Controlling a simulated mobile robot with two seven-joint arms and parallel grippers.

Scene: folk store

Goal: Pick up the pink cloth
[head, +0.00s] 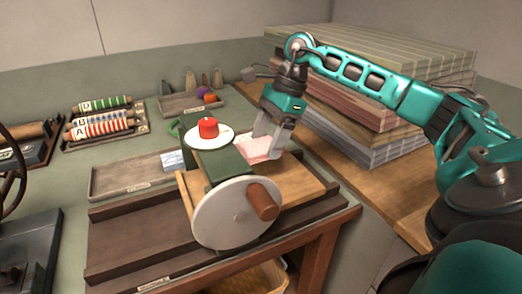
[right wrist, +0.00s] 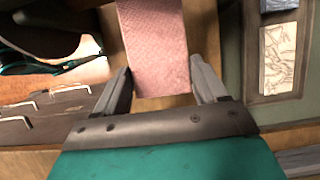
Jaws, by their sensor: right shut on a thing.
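The pink cloth (head: 257,147) is a pale pink patch just behind and right of the green hand-cranked device, over a wooden board. In the right wrist view the pink cloth (right wrist: 154,45) is a textured strip running between the two fingers. My right gripper (head: 267,143) reaches down from above and is shut on the cloth; its fingers show on both sides of the cloth in the right wrist view (right wrist: 163,82). I cannot tell whether the cloth is clear of the board. My left gripper is not in view.
The device has a white wheel (head: 238,212) with a brown handle and a red piece (head: 208,128) on a white disc. Stacked slabs (head: 375,75) stand at the back right. Trays (head: 135,177) and labelled rolls (head: 102,122) lie left. Some green tabletop between them is bare.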

